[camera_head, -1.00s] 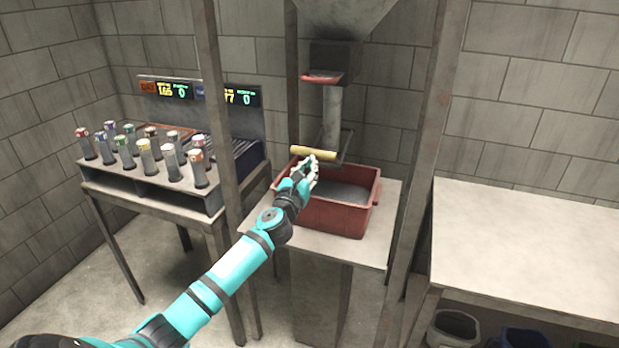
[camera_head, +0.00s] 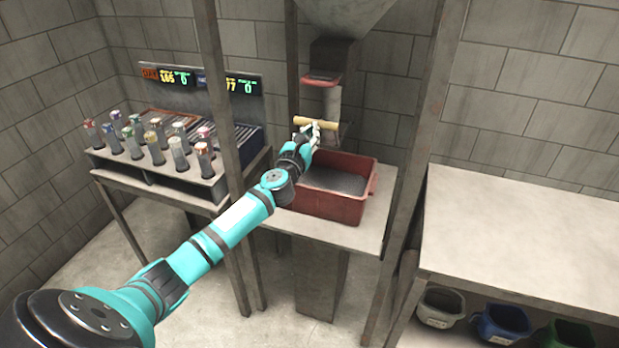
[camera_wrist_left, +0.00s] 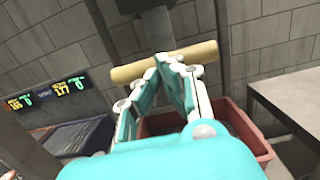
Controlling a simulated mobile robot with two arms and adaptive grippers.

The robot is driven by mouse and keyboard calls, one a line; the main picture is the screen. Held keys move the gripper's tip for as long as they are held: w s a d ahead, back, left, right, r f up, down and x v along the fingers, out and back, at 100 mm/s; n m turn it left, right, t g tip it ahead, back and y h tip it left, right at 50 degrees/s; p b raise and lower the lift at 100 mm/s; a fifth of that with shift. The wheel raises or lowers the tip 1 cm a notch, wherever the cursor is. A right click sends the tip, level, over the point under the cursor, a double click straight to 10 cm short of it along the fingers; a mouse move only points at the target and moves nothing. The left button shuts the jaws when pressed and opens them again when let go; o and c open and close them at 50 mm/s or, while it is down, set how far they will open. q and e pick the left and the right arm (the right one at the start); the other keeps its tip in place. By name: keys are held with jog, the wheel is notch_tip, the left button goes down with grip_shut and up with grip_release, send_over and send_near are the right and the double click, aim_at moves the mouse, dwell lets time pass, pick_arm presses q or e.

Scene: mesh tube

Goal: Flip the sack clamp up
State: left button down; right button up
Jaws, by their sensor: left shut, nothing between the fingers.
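The sack clamp has a yellow bar handle (camera_head: 327,124) on a metal frame around the spout (camera_head: 331,102), below the hopper. The bar also shows in the left wrist view (camera_wrist_left: 170,62), running across just beyond the fingertips. My left gripper (camera_head: 312,130) is shut and empty, with its fingers right at the bar's near side and lower edge. In the wrist view the fingertips (camera_wrist_left: 172,62) overlap the bar; whether they touch it I cannot tell. The lower clamp frame is partly hidden by the hand. My right gripper is not in view.
A red bin (camera_head: 335,195) with dark contents stands under the spout on a small table. Metal posts (camera_head: 222,100) flank the station. A rack of several sample tubes (camera_head: 160,155) is at left, a bare bench (camera_head: 520,230) at right.

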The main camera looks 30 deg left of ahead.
pick_arm(q)
jog(key=shift+w+a+r+p, duration=0.1)
jog(key=shift+w+r+p, duration=0.25)
jog(key=shift+r, duration=0.35)
jog(key=shift+w+r+p, duration=0.2)
jog(key=shift+r+p, duration=0.15)
jog(key=shift+r, duration=0.3)
jog(key=shift+f, duration=0.1)
